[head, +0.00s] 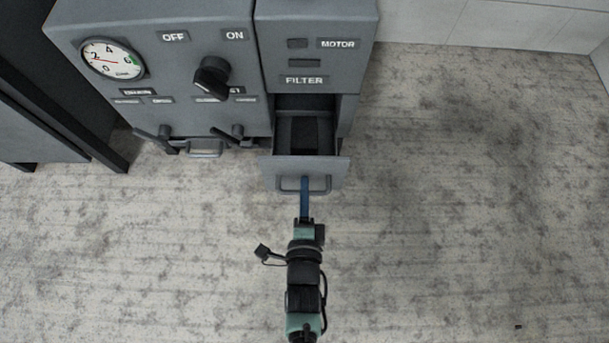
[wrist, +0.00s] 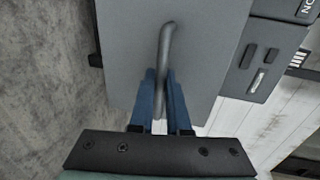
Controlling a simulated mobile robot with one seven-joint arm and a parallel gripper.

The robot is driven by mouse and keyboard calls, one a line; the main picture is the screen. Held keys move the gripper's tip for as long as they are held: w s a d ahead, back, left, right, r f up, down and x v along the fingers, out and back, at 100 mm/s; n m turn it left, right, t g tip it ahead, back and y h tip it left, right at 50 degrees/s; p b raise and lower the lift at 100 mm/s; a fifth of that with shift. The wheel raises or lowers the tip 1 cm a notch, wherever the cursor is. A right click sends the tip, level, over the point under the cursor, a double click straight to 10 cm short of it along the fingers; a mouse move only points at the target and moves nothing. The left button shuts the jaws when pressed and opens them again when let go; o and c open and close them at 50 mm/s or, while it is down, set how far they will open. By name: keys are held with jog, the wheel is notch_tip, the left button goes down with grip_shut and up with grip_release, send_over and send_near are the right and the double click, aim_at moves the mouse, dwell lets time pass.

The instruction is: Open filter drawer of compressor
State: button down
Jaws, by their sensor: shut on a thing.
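The grey compressor (head: 225,50) stands at the top of the head view, with its filter drawer (head: 300,172) below the FILTER label (head: 305,80). The drawer is pulled out from the cabinet, and its dark inside shows from above. My gripper (head: 304,185) is at the drawer's front. In the wrist view, the blue fingers of my gripper (wrist: 162,85) are shut on the bar handle (wrist: 165,45) of the drawer front (wrist: 205,35). Part of the handle is hidden by the fingers.
A dial gauge (head: 112,59), a black rotary knob (head: 211,78) and two dark levers (head: 231,136) are on the cabinet left of the drawer. A dark frame (head: 60,120) stands at the far left. The floor (head: 450,200) to the right is clear.

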jog(key=c, duration=0.9)
grip_release()
jog(key=p+v, duration=0.5)
jog(key=v, duration=0.8)
jog(key=shift+p, duration=0.4)
jog(key=shift+w, duration=0.15)
